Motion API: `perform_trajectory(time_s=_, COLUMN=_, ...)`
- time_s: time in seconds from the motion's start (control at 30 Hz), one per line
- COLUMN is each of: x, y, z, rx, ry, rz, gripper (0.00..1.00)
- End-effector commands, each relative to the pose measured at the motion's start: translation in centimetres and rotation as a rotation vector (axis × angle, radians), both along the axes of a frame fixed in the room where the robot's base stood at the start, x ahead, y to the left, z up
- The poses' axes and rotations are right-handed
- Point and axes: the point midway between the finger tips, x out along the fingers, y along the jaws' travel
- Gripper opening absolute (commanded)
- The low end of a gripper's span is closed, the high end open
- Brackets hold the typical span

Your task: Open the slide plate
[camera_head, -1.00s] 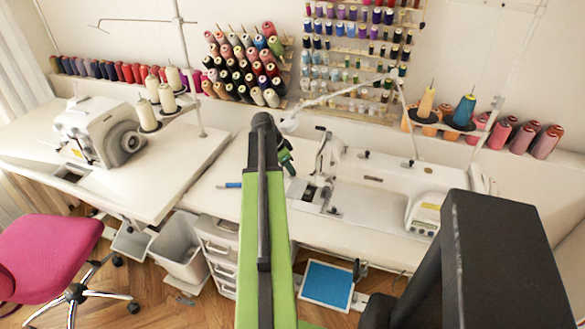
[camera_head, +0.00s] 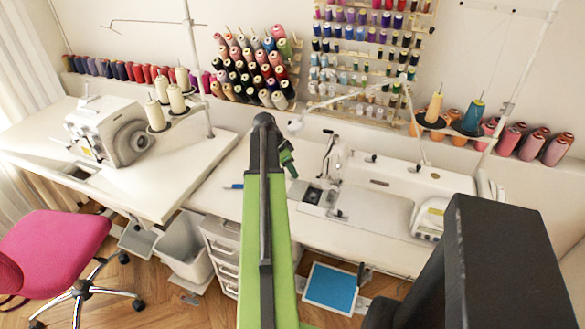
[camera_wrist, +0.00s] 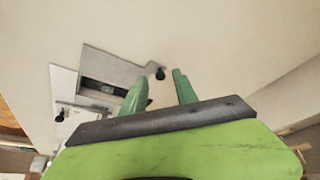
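The white sewing machine (camera_head: 385,178) sits in the right table, with a metal plate area at the left end of its bed (camera_head: 312,195). In the wrist view, a grey metal plate (camera_wrist: 112,63) lies flush in the white surface beside a dark rectangular opening (camera_wrist: 98,92). A small black knob (camera_wrist: 160,73) sits at the plate's right end. My gripper (camera_wrist: 163,76) is open and empty; its two green fingers point toward the knob, which appears between the tips. I cannot tell its height above the surface. In the head view my gripper (camera_head: 288,158) is left of the machine.
A second black knob (camera_wrist: 60,116) is at the wrist view's left. A blue pen (camera_head: 234,186) lies on the table. Thread stands (camera_head: 455,120) rise behind the machine. A pink chair (camera_head: 55,250) and bin (camera_head: 183,246) stand left.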

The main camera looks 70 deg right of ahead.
Motion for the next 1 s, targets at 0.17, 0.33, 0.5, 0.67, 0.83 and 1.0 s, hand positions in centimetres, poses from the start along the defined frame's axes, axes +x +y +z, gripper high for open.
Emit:
perform_trajectory(time_s=0.17, x=0.6, y=0.6, z=2.8, rx=0.0, ry=0.0, rz=0.001, gripper=0.35)
perform_trajectory(time_s=0.33, x=1.5, y=1.6, z=6.5, rx=0.0, ry=0.0, rz=0.001, gripper=0.35)
perform_trajectory(time_s=0.5, x=2.7, y=2.6, z=10.3, rx=0.0, ry=0.0, rz=0.002, gripper=0.35)
perform_trajectory(time_s=0.67, x=3.6, y=3.6, z=13.8, rx=0.0, ry=0.0, rz=0.0, gripper=0.35)
perform_trajectory(time_s=0.83, x=4.4, y=4.4, z=15.8, rx=0.0, ry=0.0, rz=0.001, gripper=0.35)
perform_trajectory(time_s=1.0, x=4.6, y=4.5, z=15.8, rx=0.0, ry=0.0, rz=-0.001, gripper=0.35)
